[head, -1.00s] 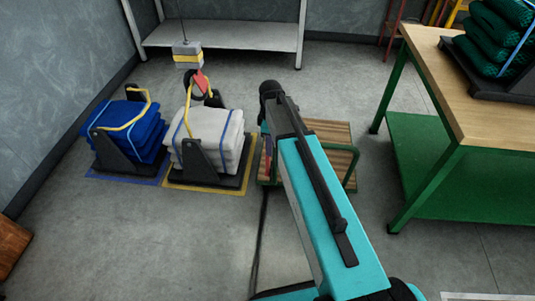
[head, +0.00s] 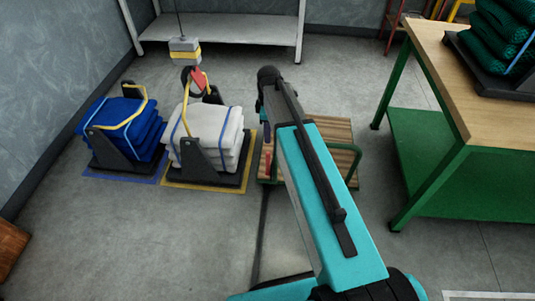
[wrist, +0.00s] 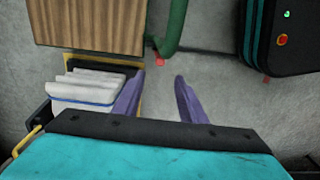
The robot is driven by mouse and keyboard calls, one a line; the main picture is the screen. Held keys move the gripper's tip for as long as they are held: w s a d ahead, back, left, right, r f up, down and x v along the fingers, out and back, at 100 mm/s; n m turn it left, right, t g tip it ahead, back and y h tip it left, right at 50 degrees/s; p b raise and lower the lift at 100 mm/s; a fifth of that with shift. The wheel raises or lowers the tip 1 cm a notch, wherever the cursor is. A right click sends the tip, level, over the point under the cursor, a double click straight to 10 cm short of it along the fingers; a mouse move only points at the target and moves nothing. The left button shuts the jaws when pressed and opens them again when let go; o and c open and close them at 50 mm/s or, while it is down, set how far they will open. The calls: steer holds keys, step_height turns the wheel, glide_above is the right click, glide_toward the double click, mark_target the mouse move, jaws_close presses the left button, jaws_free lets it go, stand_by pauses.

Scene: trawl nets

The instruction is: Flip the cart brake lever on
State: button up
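The cart (head: 342,135) has a slatted wooden deck and green tube rails. It stands on the floor in the middle, partly behind my arm. In the wrist view its deck (wrist: 90,25) is at upper left, with a green rail (wrist: 172,30) beside it. A small red piece, perhaps the brake lever (wrist: 159,60), shows at the rail's lower end. A red part also shows at the cart's left edge in the head view (head: 268,164). My gripper (wrist: 159,76) has purple fingers, spread apart and empty. In the picture the fingertips lie just below the red piece; contact is not visible.
A grey bundle (head: 219,135) and a blue bundle (head: 125,120) sit in black cradles left of the cart. A weight (head: 184,52) hangs from a cable above. A green-legged workbench (head: 470,80) stands at right. Open floor lies in front.

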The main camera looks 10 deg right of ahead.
mark_target(268, 153)
steer(key=shift+f, duration=0.1)
steer(key=shift+f, duration=6.8)
jaws_close()
